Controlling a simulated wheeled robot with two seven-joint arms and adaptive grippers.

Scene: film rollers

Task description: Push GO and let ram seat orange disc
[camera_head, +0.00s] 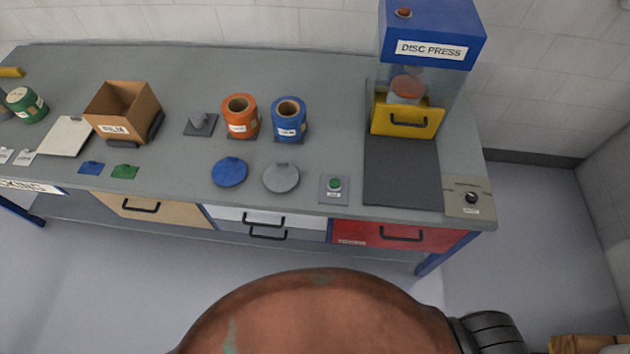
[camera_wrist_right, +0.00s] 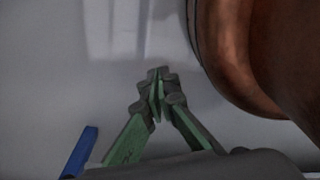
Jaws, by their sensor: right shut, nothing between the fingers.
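The disc press (camera_head: 430,30) stands at the right end of the bench, with a blue head, clear sides and a yellow front drawer (camera_head: 405,118). An orange disc (camera_head: 408,87) shows behind the clear wall, above the drawer. A small box with a green button (camera_head: 334,184) sits near the front edge; its label is too small to read. A control box with a black knob (camera_head: 471,198) is at the right front corner. My right gripper (camera_wrist_right: 158,75) is shut and empty in the right wrist view, over the floor and away from the press. My left gripper is not in view.
Orange (camera_head: 240,124) and blue (camera_head: 289,128) film rolls stand mid-bench. A blue disc (camera_head: 230,172) and a grey disc (camera_head: 281,178) lie in front. A cardboard box (camera_head: 123,105) is at left. A dark mat (camera_head: 402,180) before the press is clear.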

